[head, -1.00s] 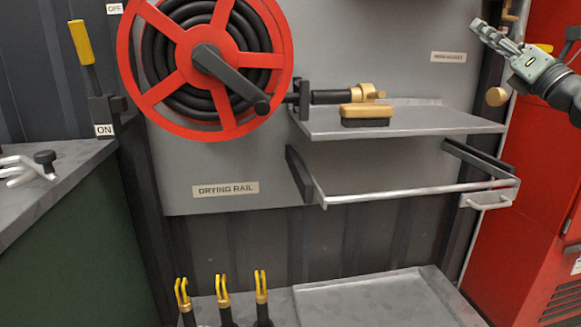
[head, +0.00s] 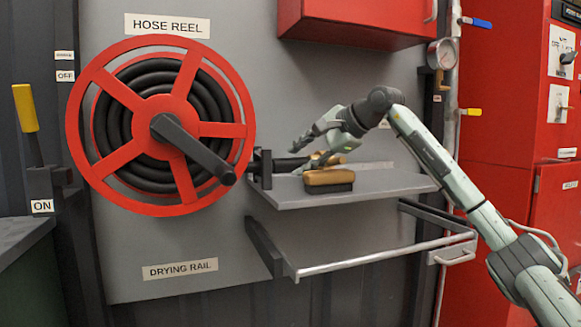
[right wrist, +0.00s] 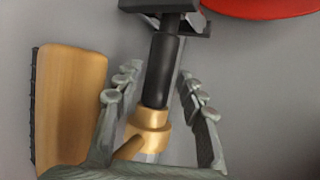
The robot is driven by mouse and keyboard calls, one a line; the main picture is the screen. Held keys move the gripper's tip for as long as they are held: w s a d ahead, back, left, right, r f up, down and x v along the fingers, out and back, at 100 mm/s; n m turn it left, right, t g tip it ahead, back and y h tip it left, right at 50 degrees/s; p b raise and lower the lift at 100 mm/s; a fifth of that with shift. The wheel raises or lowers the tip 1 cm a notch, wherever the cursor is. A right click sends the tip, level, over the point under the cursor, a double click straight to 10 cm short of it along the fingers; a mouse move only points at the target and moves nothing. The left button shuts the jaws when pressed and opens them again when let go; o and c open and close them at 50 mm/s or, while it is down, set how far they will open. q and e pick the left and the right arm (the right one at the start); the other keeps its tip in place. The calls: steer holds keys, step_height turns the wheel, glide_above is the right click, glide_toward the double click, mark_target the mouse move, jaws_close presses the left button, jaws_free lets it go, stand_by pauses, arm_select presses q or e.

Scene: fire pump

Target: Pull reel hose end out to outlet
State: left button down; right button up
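The hose reel (head: 160,126) is a red spoked wheel with black hose coiled on it, on the grey panel. The hose end (head: 288,164) is a short black length with a brass coupling, just right of the reel above the shelf. My right gripper (head: 300,147) is at the hose end, partly hiding it. In the right wrist view the hose end (right wrist: 160,70) lies between the gripper's open fingers (right wrist: 157,85), with gaps on both sides. Its brass coupling (right wrist: 149,130) sits deeper, near the palm. I cannot identify the outlet. My left gripper is out of view.
A wooden brush (head: 329,178) lies on the metal shelf (head: 385,184), close beside the gripper. A drying rail (head: 380,256) juts out below. A red cabinet (head: 355,18) hangs above. A pipe with a gauge (head: 440,54) and a yellow-handled valve (head: 469,112) stands at the right.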

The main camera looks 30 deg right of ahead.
mark_target(294, 162)
steer(key=shift+x, duration=1.55)
steer(key=shift+c, duration=0.5)
jaws_close()
